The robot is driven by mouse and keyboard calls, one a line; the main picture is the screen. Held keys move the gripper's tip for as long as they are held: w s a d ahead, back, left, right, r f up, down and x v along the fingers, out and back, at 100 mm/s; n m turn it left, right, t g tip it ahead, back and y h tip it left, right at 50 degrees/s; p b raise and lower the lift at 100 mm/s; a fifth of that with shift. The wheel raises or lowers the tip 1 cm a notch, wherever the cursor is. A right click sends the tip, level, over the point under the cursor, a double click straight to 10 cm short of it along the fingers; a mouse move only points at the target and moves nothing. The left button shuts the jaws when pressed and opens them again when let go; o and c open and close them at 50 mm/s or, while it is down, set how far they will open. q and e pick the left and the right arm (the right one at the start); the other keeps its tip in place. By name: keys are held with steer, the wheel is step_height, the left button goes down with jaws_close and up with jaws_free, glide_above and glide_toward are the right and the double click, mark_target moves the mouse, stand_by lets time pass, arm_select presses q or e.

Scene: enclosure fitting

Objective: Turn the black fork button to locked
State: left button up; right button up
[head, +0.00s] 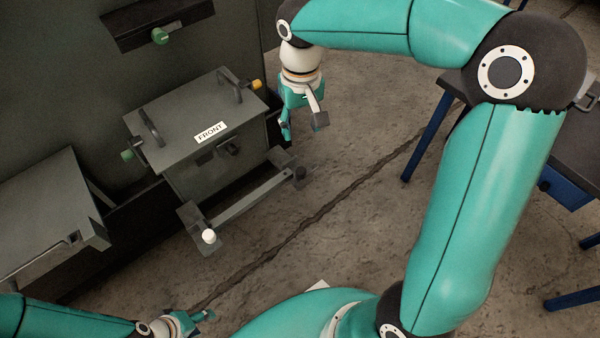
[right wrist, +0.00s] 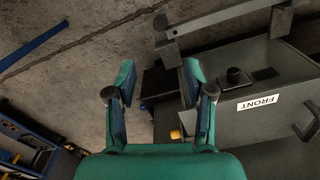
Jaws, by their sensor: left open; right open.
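The black fork button (head: 300,172) is a short dark knob at the right end of the grey fork bar (head: 252,198), in front of the box. It also shows in the right wrist view (right wrist: 160,22), beyond the fingertips. Which way it is turned cannot be told. A white button (head: 208,236) stands at the bar's left end. My right gripper (head: 303,122) is open and empty, beside the box's right side and apart from the black button. Its two fingers show in the right wrist view (right wrist: 158,82). My left gripper (head: 203,316) is open, low at the bottom edge and partly cut off.
The grey box (head: 180,135) labelled FRONT has two handles, a green knob (head: 127,155) and an orange knob (head: 256,84). A grey cabinet (head: 45,215) stands at left. A blue-legged table (head: 425,140) stands at right. The cracked floor before the fork is open.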

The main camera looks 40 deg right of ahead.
mark_target(300, 169)
step_height(300, 169, down, 16)
steer(key=b, duration=0.4)
jaws_close()
